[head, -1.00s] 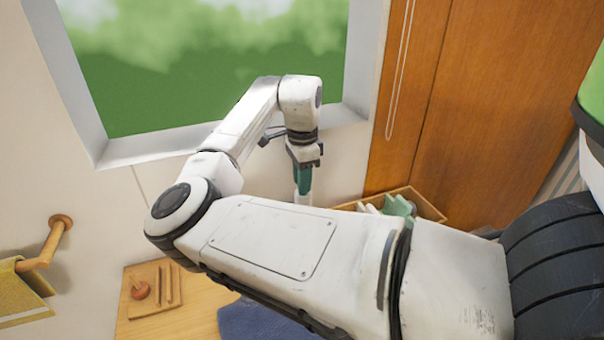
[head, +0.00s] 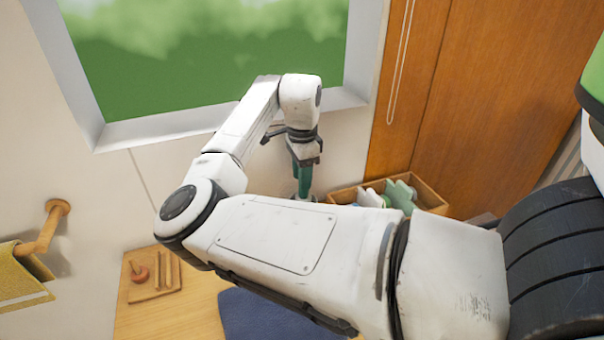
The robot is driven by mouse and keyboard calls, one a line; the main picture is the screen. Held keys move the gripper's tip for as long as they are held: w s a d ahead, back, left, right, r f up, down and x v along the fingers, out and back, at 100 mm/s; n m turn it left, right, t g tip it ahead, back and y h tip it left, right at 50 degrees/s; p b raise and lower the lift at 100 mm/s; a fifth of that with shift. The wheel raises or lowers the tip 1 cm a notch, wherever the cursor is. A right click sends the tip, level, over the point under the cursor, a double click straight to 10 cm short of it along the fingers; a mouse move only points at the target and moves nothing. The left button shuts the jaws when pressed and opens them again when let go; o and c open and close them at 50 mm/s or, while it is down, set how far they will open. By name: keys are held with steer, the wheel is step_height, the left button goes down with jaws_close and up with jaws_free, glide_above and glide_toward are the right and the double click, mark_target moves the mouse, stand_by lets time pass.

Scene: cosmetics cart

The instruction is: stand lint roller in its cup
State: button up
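My gripper (head: 302,160) points down near the wall below the window, at the back of the cart. It is shut on a green thing, seemingly the handle of the lint roller (head: 304,182), which hangs upright below the fingers. The roller's lower end is at a pale round rim, perhaps its cup (head: 302,197), mostly hidden behind my arm. I cannot tell whether the roller is inside the rim or only above it.
A wooden box (head: 432,197) with pale and green items stands right of the gripper. A wooden board (head: 150,277) with a red-brown knob lies at the left on the wooden top (head: 190,318). A dark blue cloth (head: 262,318) lies in front. A yellow towel (head: 20,280) hangs at far left.

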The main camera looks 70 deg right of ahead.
steer(key=o, duration=0.3)
step_height(320, 180, up, 11)
steer(key=shift+f+b, duration=0.1)
steer(key=shift+b, duration=0.55)
stand_by(0.8)
